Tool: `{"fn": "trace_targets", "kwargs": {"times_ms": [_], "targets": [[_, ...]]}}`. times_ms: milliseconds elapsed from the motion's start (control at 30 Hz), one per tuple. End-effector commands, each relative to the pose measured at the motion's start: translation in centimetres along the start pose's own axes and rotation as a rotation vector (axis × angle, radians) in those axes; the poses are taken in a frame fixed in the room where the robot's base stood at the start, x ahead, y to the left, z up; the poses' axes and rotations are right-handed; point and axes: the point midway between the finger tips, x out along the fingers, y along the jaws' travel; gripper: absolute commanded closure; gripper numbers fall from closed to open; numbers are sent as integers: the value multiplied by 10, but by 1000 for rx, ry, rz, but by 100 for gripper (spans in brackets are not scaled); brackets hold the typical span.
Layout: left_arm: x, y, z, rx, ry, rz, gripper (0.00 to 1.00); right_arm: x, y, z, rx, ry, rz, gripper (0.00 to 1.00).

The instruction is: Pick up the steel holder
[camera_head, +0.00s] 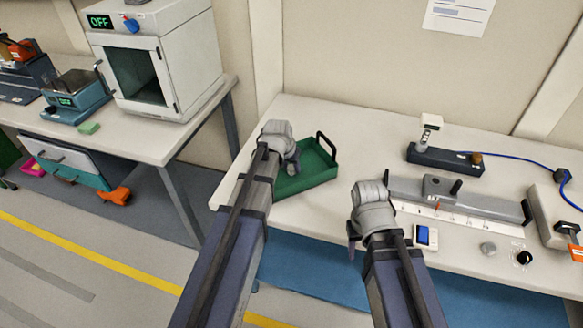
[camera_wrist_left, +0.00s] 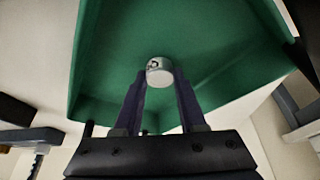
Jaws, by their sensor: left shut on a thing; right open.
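The steel holder is a small, short silver cylinder with a dark mark on it (camera_wrist_left: 159,70). In the left wrist view it sits between the fingertips of my left gripper (camera_wrist_left: 160,82), which is shut on it. Behind it is the green tray (camera_wrist_left: 225,75); I cannot tell whether the holder touches the tray floor. In the head view my left gripper (camera_head: 292,166) is at the left part of the green tray (camera_head: 318,180), and the wrist hides the holder. My right gripper (camera_head: 353,246) is open near the table's front edge, left of a small blue-screened device (camera_head: 427,237).
A grey rail (camera_head: 460,205) lies right of my right gripper. A round silver piece (camera_head: 488,248) and a black knob (camera_head: 522,257) are near the front edge. A dark block with a post (camera_head: 445,158) stands behind. The left bench holds a white oven (camera_head: 155,60).

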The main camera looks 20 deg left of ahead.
Motion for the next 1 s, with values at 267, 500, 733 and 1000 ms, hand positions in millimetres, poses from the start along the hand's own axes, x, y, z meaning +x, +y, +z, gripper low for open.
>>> {"fn": "trace_targets", "kwargs": {"times_ms": [267,500,733,1000], "targets": [[-20,0,-8,0,0,0,100,-22,2,1,0,0,0,51],[-53,0,-22,0,0,0,100,-57,6,3,0,0,0,51],[-84,0,-35,0,0,0,100,-91,9,5,0,0,0,51],[-93,0,-38,0,0,0,100,-100,10,6,0,0,0,51]]}}
